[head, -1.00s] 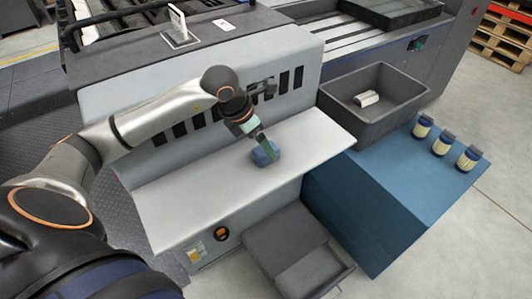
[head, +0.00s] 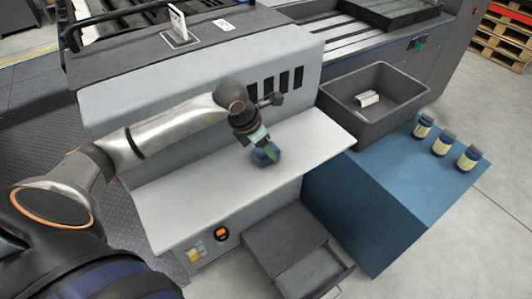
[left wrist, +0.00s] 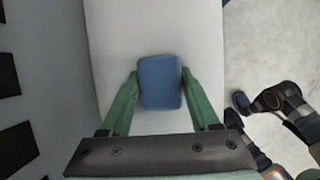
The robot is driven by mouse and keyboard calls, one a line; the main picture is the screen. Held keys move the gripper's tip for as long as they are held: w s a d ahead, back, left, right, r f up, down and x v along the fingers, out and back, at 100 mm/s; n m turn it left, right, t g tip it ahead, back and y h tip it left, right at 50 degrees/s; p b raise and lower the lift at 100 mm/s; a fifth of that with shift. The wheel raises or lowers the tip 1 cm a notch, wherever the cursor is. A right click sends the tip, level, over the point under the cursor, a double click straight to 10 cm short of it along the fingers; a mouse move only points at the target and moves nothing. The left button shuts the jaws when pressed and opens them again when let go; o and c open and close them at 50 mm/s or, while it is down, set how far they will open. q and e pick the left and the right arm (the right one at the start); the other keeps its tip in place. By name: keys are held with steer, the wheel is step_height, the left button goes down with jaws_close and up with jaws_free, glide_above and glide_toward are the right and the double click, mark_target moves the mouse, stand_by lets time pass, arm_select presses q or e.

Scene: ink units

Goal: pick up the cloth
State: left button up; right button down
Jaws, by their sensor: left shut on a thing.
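The cloth (head: 267,156) is a blue folded bundle on the light grey shelf of the machine. In the left wrist view the cloth (left wrist: 160,80) sits between the two green fingers. My left gripper (head: 266,152) reaches down over it from the left; in the left wrist view the gripper (left wrist: 160,82) is shut on the cloth, a finger at each side. I cannot tell whether the cloth is lifted off the shelf. My right gripper is not in view in the head view.
The light grey shelf (head: 200,198) is otherwise clear. A dark grey bin (head: 400,112) with a pale item (head: 367,98) inside stands to the right on a blue block (head: 370,200). Several labelled jars (head: 441,144) stand along its right side. An open drawer (head: 312,272) is below the shelf.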

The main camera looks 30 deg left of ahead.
arm_select(q)
steer(key=c, duration=0.6)
steer(key=shift+r, duration=0.1)
